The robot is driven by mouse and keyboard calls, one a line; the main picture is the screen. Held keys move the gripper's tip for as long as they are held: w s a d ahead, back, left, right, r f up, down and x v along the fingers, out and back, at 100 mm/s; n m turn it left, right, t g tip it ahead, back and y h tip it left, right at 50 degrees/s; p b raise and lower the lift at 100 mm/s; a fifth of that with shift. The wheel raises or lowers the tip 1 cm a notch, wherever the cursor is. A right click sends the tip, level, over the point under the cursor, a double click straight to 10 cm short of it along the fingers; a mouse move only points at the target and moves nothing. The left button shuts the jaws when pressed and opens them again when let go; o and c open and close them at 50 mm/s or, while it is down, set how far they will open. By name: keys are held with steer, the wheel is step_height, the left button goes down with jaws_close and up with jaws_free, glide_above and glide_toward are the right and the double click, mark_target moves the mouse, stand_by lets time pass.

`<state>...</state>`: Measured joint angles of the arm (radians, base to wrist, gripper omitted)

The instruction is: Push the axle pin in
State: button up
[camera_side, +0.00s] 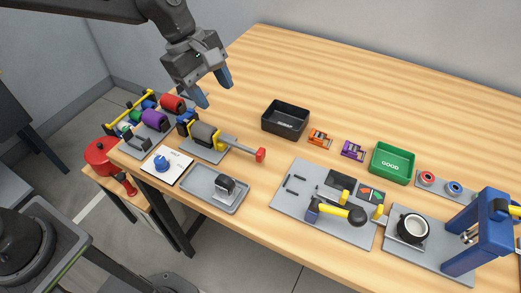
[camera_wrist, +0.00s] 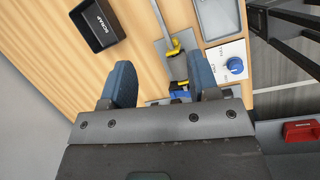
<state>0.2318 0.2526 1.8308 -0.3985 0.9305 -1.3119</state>
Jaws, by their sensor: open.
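My gripper (camera_side: 213,91) is open and empty, held in the air above the back left of the bench. In the wrist view its two blue fingers (camera_wrist: 160,62) are spread apart. Below and in front of it stands a fixture with a grey roller (camera_side: 205,134), yellow and blue end parts and a grey bar ending in a red knob (camera_side: 261,155). I cannot tell for certain which piece is the axle pin.
A black scrap box (camera_side: 285,119) stands right of the fixture. A dial panel (camera_side: 166,165) and grey tray (camera_side: 215,188) lie in front. Coloured rollers (camera_side: 154,119) fill a rack at left. A green bin (camera_side: 392,163), hammer plate (camera_side: 288,209) and blue press (camera_side: 487,232) stand right.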

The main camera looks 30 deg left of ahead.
mark_target(259, 150)
steer(key=w+d+f+n, duration=0.1)
steer(key=d+f, duration=0.2)
steer(key=f, duration=0.2)
steer(key=w+d+f+n, duration=0.1)
steer(key=d+f, duration=0.2)
steer(key=f, duration=0.3)
steer(key=d+f+n+g, duration=0.1)
steer(key=d+f, duration=0.2)
steer(key=f, duration=0.3)
steer(key=shift+w+h, duration=0.3)
steer(key=shift+w, duration=0.1)
steer(key=shift+c, duration=0.4)
jaws_close()
steer(key=shift+a, duration=0.15)
